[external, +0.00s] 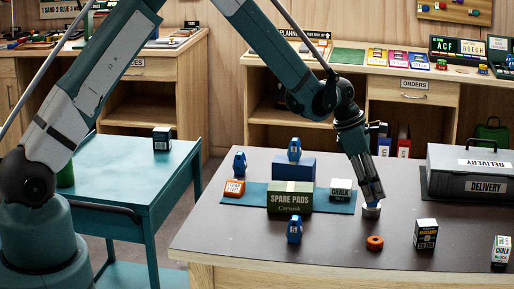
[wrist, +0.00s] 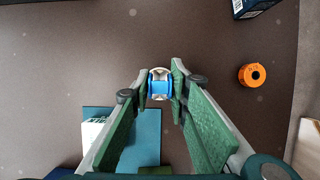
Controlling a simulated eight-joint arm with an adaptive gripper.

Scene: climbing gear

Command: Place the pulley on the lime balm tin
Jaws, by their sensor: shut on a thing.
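My gripper (external: 371,196) points down at the dark tabletop, right of the blue mat. In the wrist view its green-padded fingers (wrist: 161,92) are shut on a small round pale metal thing with a blue band, which looks like the pulley (wrist: 160,82). In the external view the pulley (external: 371,211) shows as a grey-white round piece under the fingertips, at or very near the tabletop. I cannot make out a lime balm tin for certain in either view. A green cylinder (external: 65,174) stands on the teal side table, partly hidden by my arm.
An orange ring (external: 375,243) and a dark box (external: 426,234) stand front right of my gripper. On or around the blue mat (external: 330,207) are a green spare pads box (external: 290,197), a chalk box (external: 340,189) and several blue items. A grey delivery case (external: 470,173) stands at right.

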